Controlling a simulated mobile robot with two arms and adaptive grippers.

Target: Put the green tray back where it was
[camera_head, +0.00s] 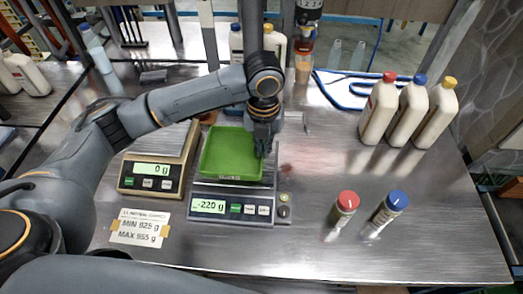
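The green tray (228,150) is a shallow rectangular tray, empty, over the plate of the right-hand scale (232,203), whose display reads about -220 g. My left gripper (262,150) points down at the tray's right rim and appears shut on it. The fingertips are small and partly hidden against the rim. The tray looks roughly level; the gap beneath it is hard to see. My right gripper is not in view.
A second scale (154,178) reading 0 g stands at left, with a MIN/MAX card (140,227) in front. Three white bottles (410,108) stand at right. A red-capped bottle (343,210) and a blue-capped bottle (387,212) stand nearer. The table's right front is clear.

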